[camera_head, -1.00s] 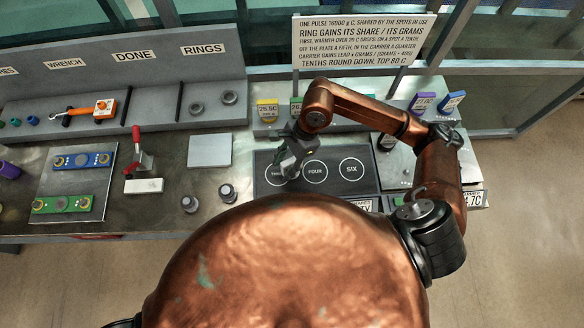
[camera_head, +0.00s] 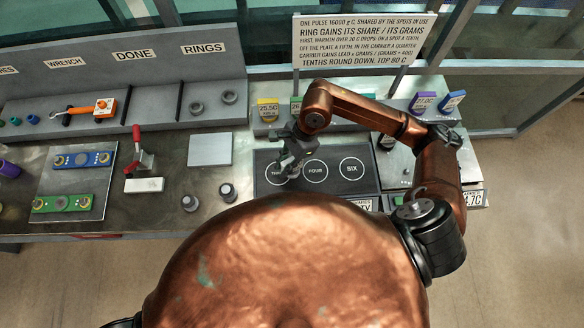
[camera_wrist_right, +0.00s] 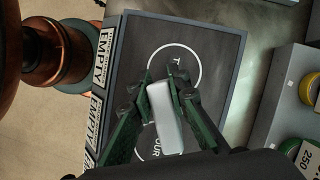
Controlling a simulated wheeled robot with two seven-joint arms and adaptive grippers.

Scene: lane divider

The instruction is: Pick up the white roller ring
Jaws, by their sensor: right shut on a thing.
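My right gripper (camera_head: 290,160) is over the spot at the left end of the dark plate (camera_head: 370,180). In the right wrist view its green fingers (camera_wrist_right: 165,90) are shut on a pale, rounded piece (camera_wrist_right: 165,118), which looks like the white roller ring seen from the side. The piece is in front of the plate's marked circles; whether it touches the plate I cannot tell. In the head view the gripper hides most of it. My left gripper is not in view.
Two grey rings (camera_head: 197,108) sit on the back shelf. Two dark-topped pieces (camera_head: 190,203) stand on the bench left of the plate. A red-handled clamp (camera_head: 137,150), a white block (camera_head: 144,185) and a pale square plate (camera_head: 210,150) are further left.

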